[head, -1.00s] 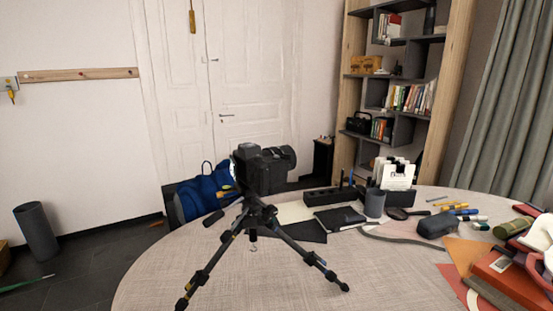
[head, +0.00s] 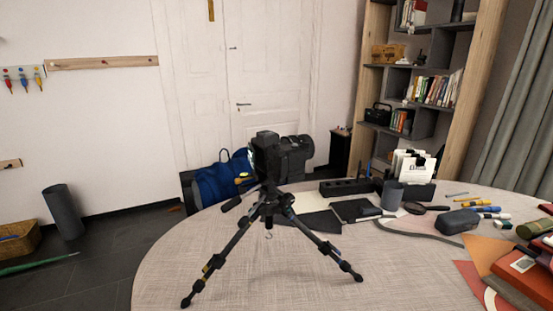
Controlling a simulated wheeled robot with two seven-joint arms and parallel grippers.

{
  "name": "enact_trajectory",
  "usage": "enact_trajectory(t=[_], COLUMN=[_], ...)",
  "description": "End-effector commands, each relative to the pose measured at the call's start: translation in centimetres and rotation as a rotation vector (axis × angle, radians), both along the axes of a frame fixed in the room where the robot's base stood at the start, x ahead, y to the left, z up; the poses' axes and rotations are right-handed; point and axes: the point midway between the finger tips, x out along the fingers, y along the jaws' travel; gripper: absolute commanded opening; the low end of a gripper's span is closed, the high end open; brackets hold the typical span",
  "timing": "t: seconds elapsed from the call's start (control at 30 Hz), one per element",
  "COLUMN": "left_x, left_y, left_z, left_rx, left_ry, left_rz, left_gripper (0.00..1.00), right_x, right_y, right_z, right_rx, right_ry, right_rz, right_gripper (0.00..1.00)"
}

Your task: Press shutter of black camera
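The black camera (head: 279,158) is mounted upright on a black tripod (head: 262,214) on the round table (head: 225,282). Its lens points to the right and away from me, and its back faces left. The shutter button is too small to make out. The tripod's legs are spread on the table's left half, and its handle sticks out to the left. Neither of my grippers is in view.
Behind the tripod lie a black organizer (head: 347,187), a grey cup (head: 392,195) and a dark notebook (head: 356,210). A grey case (head: 457,222), pens and red books (head: 525,272) crowd the right side. A blue bag (head: 222,181) is beyond the table. The front middle is clear.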

Motion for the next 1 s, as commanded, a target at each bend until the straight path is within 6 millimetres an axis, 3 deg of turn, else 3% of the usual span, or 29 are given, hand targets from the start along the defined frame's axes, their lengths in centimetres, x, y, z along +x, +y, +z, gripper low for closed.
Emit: enact_trajectory(t=[0.17, 0.2, 0.33, 1.0], left_x=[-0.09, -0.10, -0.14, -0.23], left_y=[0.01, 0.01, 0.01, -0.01], left_z=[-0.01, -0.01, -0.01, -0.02], left_rx=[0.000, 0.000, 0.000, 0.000], left_ry=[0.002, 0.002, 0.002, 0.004], left_rz=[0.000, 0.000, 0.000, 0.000], left_gripper=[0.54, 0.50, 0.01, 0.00], right_x=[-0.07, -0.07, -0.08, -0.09], right_y=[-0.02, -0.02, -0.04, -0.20], right_z=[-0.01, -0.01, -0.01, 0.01], right_rx=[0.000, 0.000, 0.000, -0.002], right_ry=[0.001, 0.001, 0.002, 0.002], right_rz=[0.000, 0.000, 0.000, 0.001], right_gripper=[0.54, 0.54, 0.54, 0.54])
